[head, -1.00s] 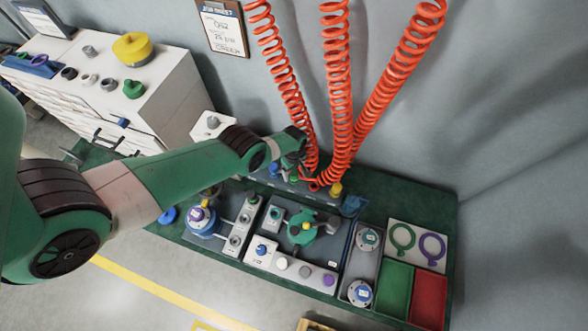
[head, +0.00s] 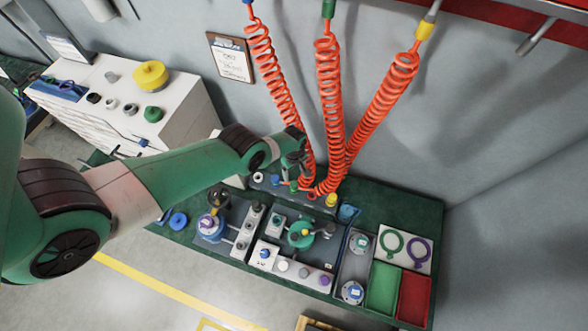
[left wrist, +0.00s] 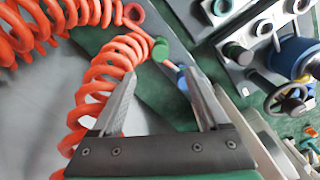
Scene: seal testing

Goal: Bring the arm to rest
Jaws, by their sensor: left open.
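My left arm comes in from the left in the head view, and its gripper (head: 296,170) hangs over the back of the bench, beside the lower ends of the orange coiled hoses (head: 333,110). In the left wrist view the two fingers (left wrist: 158,78) are spread wide with nothing held between them. The orange coils (left wrist: 105,72) pass close behind the left finger. A green hose connector (left wrist: 160,49) and a blue one (left wrist: 182,80) lie beyond the fingertips. My right gripper is in neither view.
The green bench (head: 420,198) holds blue test fixtures (head: 211,228), a green valve (head: 301,234), green (head: 383,287) and red (head: 413,298) trays, and a ring board (head: 405,247). A white cabinet (head: 190,108) stands left. The grey wall is close behind.

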